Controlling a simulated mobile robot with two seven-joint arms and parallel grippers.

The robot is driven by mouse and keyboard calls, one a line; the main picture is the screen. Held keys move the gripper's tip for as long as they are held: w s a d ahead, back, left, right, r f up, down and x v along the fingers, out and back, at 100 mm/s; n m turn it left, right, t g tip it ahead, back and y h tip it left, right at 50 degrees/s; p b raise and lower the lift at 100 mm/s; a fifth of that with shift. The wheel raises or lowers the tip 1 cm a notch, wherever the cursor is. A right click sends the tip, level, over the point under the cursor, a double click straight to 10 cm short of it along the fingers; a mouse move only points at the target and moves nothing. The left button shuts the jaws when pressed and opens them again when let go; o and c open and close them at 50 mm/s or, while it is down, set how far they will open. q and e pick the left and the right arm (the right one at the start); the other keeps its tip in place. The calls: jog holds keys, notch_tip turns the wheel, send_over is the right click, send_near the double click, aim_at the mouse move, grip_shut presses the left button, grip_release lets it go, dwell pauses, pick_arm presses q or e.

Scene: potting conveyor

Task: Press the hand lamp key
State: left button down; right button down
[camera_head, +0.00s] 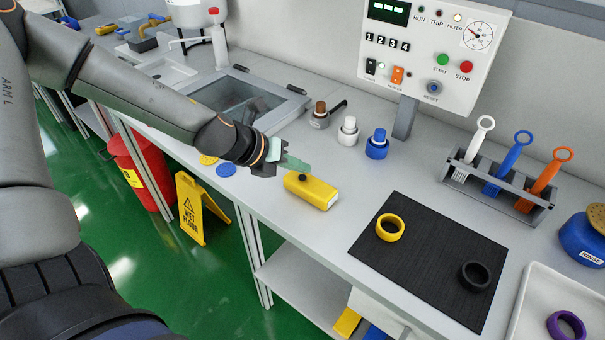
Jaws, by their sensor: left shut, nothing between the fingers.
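The hand lamp is a yellow box (316,193) lying on the grey bench near its front edge, with a pale label on its right end. A small round black key (302,177) sits on its top face, toward the left end. My left gripper (297,164) comes in from the left with its greenish fingers shut and empty. The fingertips are just behind and above the black key in the picture; I cannot tell whether they touch it. My right gripper is not in view.
A black mat (425,262) with a yellow ring and a black ring lies to the right. Small bottles (348,131) stand behind the lamp, below a control panel (435,50). A tool rack (500,180) is at right. Yellow and blue discs (226,169) lie left of the lamp.

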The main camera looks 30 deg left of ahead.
pick_arm(q)
notch_tip(320, 180, up, 6)
jog(key=p, duration=0.5)
dwell(0.4)
jog(key=shift+s, duration=0.1)
